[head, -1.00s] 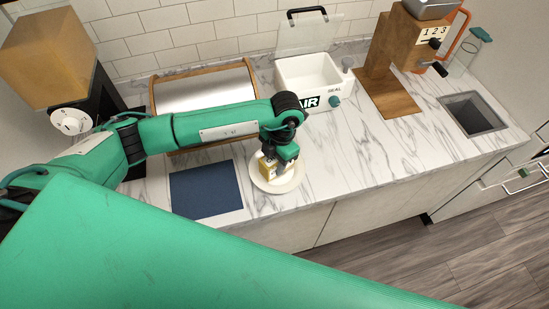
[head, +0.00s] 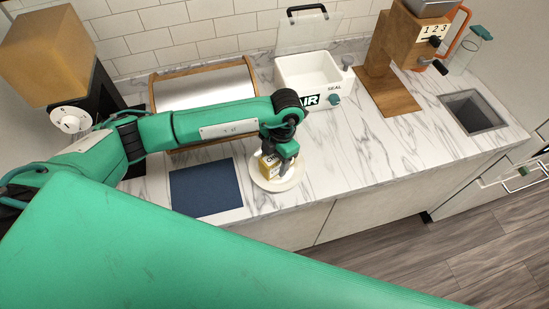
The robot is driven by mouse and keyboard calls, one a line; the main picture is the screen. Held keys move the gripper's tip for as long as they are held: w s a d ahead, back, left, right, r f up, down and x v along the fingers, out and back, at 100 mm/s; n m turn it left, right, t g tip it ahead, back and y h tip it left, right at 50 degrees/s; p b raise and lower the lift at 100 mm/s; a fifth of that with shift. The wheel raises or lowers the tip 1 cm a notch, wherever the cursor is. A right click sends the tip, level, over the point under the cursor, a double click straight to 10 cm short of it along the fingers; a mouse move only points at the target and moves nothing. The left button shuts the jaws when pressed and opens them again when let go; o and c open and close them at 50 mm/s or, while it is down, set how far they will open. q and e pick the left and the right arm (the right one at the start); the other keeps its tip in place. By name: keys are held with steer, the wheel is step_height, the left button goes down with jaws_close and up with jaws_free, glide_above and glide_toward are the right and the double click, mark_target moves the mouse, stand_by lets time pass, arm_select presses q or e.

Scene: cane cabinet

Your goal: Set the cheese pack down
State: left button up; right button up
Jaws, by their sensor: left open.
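The cheese pack (head: 269,165) is a small yellow block with a white label. It rests on a round cream plate (head: 287,184) near the counter's front edge. My left gripper (head: 280,166) is open, just above and to the right of the pack, and partly covers it. I cannot tell whether a finger still touches the pack. My right gripper is not in view.
A dark blue mat (head: 205,188) lies left of the plate. A wood-framed box (head: 205,88) stands behind my left arm. A white vacuum box (head: 305,76) with a raised clear lid is behind the plate. The marble counter (head: 370,150) to the right is clear.

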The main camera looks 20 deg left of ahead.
arm_select(q)
steer(key=r+b, duration=0.1)
steer(key=r, duration=0.2)
steer(key=w+r+b, duration=0.1)
steer(key=r, duration=0.2)
steer(key=d+r+b, duration=0.1)
steer(key=r, duration=0.3)
steer(key=shift+w+d+r, duration=0.1)
steer(key=shift+w, duration=0.3)
steer(key=shift+r+b, duration=0.3)
steer(key=shift+r, duration=0.45)
